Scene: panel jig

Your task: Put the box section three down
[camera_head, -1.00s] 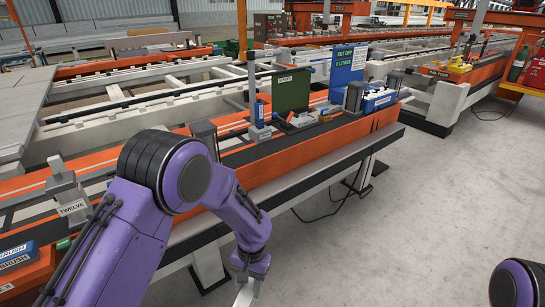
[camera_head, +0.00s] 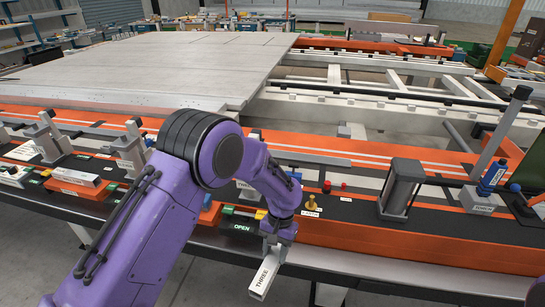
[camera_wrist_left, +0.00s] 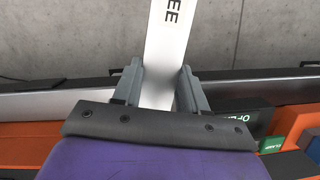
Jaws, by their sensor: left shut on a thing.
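The box section three (camera_head: 264,278) is a white bar marked THREE. My left gripper (camera_head: 275,252) is shut on it at one end and holds it out in front of the jig's front edge, with the free end tilted down toward the viewer. In the left wrist view the box section (camera_wrist_left: 168,40) runs up between the fingers of the left gripper (camera_wrist_left: 160,88), with bare floor behind it. My right gripper is not in view.
The orange jig rail (camera_head: 440,240) has a black strip carrying clamps, a grey upright block (camera_head: 401,188) and a green OPEN label (camera_head: 242,227). Another white box section (camera_head: 80,177) lies on an orange block at left. Grey panels (camera_head: 170,70) cover the back left. Floor shows below the front edge.

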